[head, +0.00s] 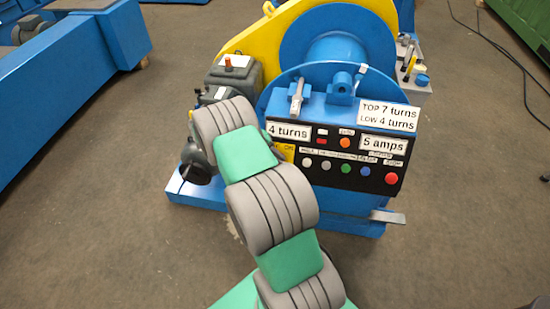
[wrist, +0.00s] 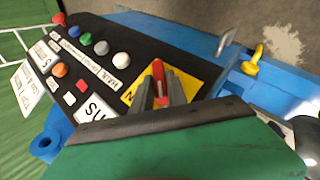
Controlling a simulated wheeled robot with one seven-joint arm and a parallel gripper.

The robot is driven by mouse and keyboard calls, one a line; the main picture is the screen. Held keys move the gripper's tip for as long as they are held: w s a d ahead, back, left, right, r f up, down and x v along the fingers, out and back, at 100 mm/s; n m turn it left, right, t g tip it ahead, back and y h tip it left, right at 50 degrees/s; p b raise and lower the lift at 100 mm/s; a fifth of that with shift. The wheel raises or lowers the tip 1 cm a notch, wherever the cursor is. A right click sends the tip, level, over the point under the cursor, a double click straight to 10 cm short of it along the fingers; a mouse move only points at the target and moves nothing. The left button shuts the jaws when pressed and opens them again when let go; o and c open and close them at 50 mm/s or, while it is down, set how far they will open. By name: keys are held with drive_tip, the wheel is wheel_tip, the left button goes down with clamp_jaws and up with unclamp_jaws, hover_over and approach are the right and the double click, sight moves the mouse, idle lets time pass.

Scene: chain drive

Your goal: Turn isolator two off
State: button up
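In the wrist view a red switch handle (wrist: 158,72) stands on a yellow plate (wrist: 184,84) at the end of the black control panel. No readable number marks it as isolator two. My gripper (wrist: 159,84) is at this handle, with one grey finger on each side of it. Whether the fingers press on the handle is not clear. In the head view my arm hides the handle and my gripper; only part of the yellow plate (head: 286,152) shows beside the arm.
The black panel (head: 325,124) carries several coloured buttons, including a red one (head: 391,178), and white labels. A blue drum (head: 330,45) is behind it. A grey box with an orange knob (head: 228,63) stands left.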

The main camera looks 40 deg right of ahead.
drive_tip(key=o, duration=0.4)
drive_tip(key=v, duration=0.7)
drive_tip(key=shift+a+r, duration=0.25)
drive_tip(key=shift+r, duration=0.05)
drive_tip(key=shift+w, duration=0.1)
